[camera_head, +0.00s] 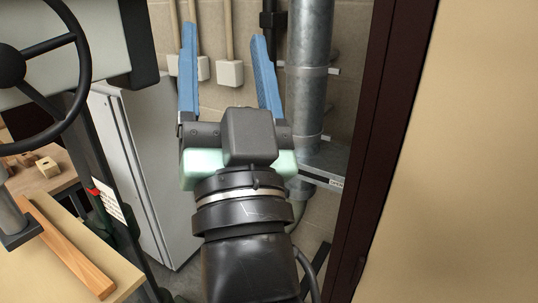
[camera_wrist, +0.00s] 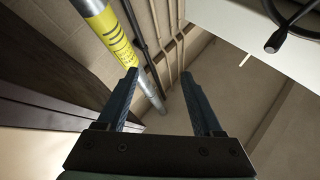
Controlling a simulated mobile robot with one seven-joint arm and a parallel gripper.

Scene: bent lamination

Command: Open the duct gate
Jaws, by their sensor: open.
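A grey galvanised duct (camera_head: 308,75) runs upright against the wall, right of my gripper in the head view. A flat metal plate with a small label, apparently the duct gate (camera_head: 325,165), sits across the lower duct. My gripper (camera_head: 223,35) has its two blue fingers spread wide with nothing between them. It is left of the duct and apart from the gate. In the wrist view, my gripper (camera_wrist: 159,75) shows both fingers, and the duct (camera_wrist: 150,92) passes behind the left finger, with a yellow label on it. I cannot make out the gate there.
A dark brown post (camera_head: 390,130) and a tan panel (camera_head: 470,150) stand close on the right. A white cabinet (camera_head: 150,175) stands left. A machine handwheel (camera_head: 45,65) and a wooden worktop (camera_head: 60,245) are further left. Thin pipes and wall boxes (camera_head: 230,73) are behind my gripper.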

